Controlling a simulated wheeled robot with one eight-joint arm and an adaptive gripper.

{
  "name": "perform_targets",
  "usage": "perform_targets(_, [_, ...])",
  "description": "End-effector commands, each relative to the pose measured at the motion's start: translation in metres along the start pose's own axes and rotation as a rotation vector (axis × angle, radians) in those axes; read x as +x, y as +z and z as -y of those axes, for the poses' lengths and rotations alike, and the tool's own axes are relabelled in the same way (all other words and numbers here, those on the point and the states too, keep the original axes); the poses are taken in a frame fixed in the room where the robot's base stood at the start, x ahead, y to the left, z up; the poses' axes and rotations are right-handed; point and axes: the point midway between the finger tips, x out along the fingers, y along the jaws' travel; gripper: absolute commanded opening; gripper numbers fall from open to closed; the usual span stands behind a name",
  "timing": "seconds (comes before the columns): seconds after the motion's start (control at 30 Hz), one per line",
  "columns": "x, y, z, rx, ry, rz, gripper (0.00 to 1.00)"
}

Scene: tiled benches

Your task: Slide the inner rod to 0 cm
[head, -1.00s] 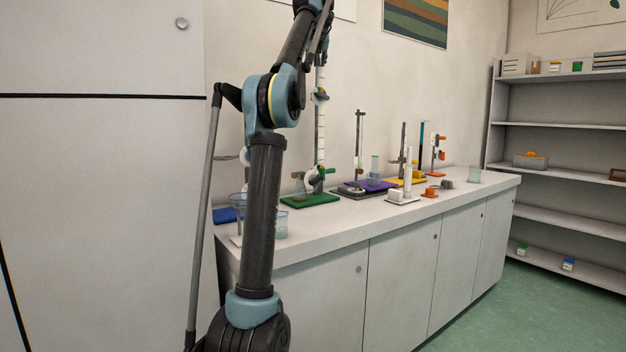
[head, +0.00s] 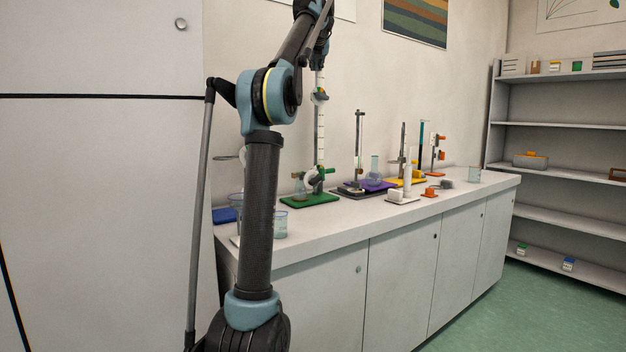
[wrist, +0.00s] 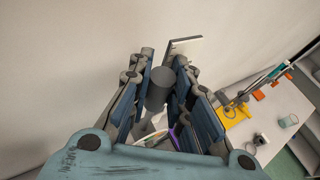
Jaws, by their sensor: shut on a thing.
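A tall stand with a green base (head: 310,199) is on the bench, and its pale upright rod with marks (head: 320,130) rises from it. A clamp-like collar (head: 320,97) sits partway up the rod. My gripper (head: 320,62) is at the rod's top end in the head view. In the wrist view my gripper (wrist: 165,85) has its fingers on both sides of a grey cylinder, the inner rod's upper end (wrist: 157,88). It is shut on this rod. The scale reading is too small to tell.
A purple-based stand (head: 367,187), a yellow-based stand (head: 405,181) and a white device (head: 403,196) stand to the right on the bench (head: 345,225). Beakers (head: 281,224) stand at the left end. The wall is close behind.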

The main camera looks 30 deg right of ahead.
Motion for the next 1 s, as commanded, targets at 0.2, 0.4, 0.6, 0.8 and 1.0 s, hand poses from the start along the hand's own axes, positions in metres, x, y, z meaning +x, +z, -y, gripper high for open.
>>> perform_targets(0.2, [0.004, -0.008, -0.003, 0.0, 0.005, -0.002, 0.0])
perform_targets(0.4, [0.005, -0.011, -0.003, 0.0, 0.005, -0.002, 0.0])
perform_targets(0.6, [0.005, -0.011, -0.003, 0.0, 0.006, -0.002, 0.0])
perform_targets(0.8, [0.005, -0.013, -0.003, 0.0, 0.006, -0.002, 0.0])
perform_targets(1.0, [0.008, -0.02, -0.003, 0.0, 0.006, -0.002, 0.0])
